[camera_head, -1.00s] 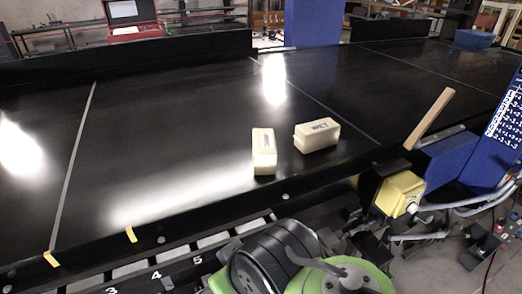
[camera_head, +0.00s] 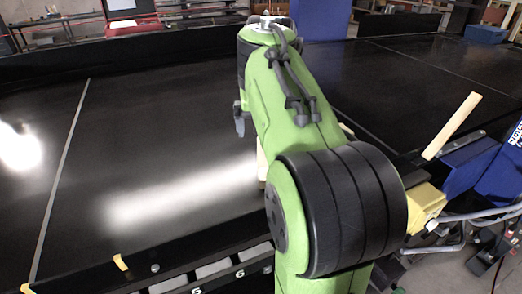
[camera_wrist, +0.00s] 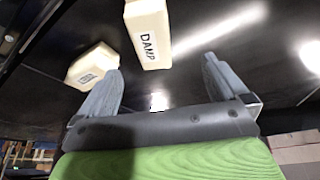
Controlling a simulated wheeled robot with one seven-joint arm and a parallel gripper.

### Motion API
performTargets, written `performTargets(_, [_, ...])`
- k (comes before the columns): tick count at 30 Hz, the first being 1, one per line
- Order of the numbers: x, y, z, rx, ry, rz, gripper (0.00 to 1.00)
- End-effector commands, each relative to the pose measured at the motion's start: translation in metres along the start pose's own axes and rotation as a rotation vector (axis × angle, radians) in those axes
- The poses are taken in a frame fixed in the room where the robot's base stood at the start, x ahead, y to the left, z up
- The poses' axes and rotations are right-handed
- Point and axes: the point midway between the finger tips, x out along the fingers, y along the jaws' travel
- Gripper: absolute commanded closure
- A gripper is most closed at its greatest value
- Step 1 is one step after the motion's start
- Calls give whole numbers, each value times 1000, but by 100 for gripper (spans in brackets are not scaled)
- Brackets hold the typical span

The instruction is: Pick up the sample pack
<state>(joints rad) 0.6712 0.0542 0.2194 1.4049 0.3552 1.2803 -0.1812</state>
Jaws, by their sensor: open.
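Two cream block-shaped packs lie on the black conveyor. In the wrist view one pack, marked DAMP (camera_wrist: 148,34), is at the top middle, beyond the gap between my fingers. The second pack (camera_wrist: 92,64) is at the left, partly behind the left fingertip, its label too small to read there. In the head view my arm hides most of both; a sliver of one pack (camera_head: 262,166) shows at the arm's left edge. My gripper (camera_wrist: 161,64) is open and empty, its fingers apart above the belt. In the head view only a fingertip shows beside the arm.
The black belt (camera_head: 150,140) is clear to the left of my arm. A wooden stick (camera_head: 451,125) stands up near a yellow box (camera_head: 426,205) at the right front edge. A blue box (camera_head: 485,34) sits at the far right.

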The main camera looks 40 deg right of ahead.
Motion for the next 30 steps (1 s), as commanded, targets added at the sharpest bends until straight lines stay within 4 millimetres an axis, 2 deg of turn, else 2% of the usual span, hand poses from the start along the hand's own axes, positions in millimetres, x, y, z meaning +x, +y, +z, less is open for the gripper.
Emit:
performTargets(2, [4, 11, -11, 38, -4, -2, 0])
performTargets(5, [14, 14, -14, 48, -7, -2, 0])
performTargets(15, [96, 13, -12, 46, -8, -3, 0])
performTargets(20, [113, 13, -13, 46, -5, -3, 0])
performTargets(27, [156, 14, -12, 44, -6, -3, 0])
performTargets(30, [162, 15, -13, 45, -4, -3, 0])
